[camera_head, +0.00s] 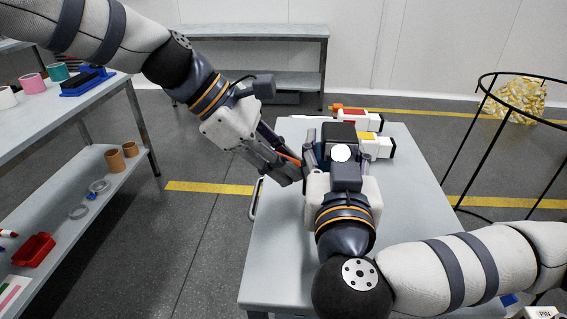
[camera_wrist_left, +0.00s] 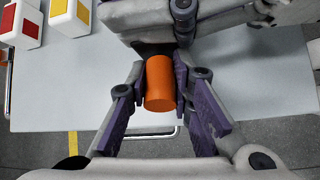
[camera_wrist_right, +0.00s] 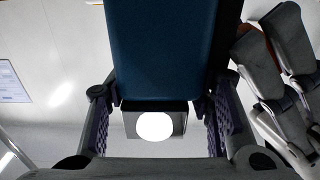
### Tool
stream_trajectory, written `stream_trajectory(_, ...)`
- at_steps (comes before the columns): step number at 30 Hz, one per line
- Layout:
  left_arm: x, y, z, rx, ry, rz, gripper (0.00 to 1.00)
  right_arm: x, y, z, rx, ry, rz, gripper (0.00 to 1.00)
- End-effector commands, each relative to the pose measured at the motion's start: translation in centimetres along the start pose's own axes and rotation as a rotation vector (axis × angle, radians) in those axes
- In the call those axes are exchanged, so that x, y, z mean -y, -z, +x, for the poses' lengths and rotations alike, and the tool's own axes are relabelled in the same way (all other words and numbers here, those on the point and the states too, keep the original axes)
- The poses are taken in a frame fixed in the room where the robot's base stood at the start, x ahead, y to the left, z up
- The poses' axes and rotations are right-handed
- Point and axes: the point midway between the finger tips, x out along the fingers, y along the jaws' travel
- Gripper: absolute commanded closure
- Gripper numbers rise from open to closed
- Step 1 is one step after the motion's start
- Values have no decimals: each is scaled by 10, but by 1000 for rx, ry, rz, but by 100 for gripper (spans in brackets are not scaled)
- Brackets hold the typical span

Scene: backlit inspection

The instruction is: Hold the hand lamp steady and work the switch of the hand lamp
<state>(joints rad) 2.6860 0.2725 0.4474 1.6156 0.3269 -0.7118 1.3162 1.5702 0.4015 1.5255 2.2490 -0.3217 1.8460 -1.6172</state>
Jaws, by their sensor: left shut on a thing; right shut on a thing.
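The hand lamp appears as a dark, boxy body (camera_head: 340,135) with a bright white round face (camera_head: 341,153). In the right wrist view its dark blue body (camera_wrist_right: 160,45) is close and the white face (camera_wrist_right: 155,126) is on a dark block below. My right gripper (camera_wrist_right: 160,100) is shut on this body over the table. My left gripper (camera_head: 289,168) is shut on an orange cylinder (camera_wrist_left: 160,84), its fingers on either side. The cylinder's far end meets dark parts beside my right gripper; whether it joins the lamp is hidden. The switch cannot be made out.
The grey table (camera_head: 275,270) below is mostly bare. White boxes with a red panel (camera_head: 348,120) and a yellow panel (camera_head: 370,138) are at its far end. A shelf bench (camera_head: 100,108) stands left, and a black hoop stand (camera_head: 487,135) right.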

Motion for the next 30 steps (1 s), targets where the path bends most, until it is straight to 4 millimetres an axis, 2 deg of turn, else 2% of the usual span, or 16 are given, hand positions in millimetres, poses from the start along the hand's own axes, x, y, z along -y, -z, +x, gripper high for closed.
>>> stream_trajectory(1, 1, 0, 2, -12, 7, 1, 100, -1, -7, 0, 16, -2, -7, 86)
stream_trajectory(19, 0, -1, 0, -42, 10, 2, 100, -1, -7, 0, 16, -3, -8, 86)
stream_trajectory(20, 0, -1, 0, -42, 9, 2, 73, -1, -7, 0, 16, -3, -8, 86)
stream_trajectory(21, 0, -1, 0, -42, 9, 2, 64, -1, -7, 0, 16, -3, -8, 86)
stream_trajectory(22, 0, -1, 0, -42, 9, 2, 59, -1, -7, 0, 16, -3, -8, 86)
stream_trajectory(30, 0, 0, 0, -42, 8, 2, 59, -1, -7, 0, 16, -2, -8, 86)
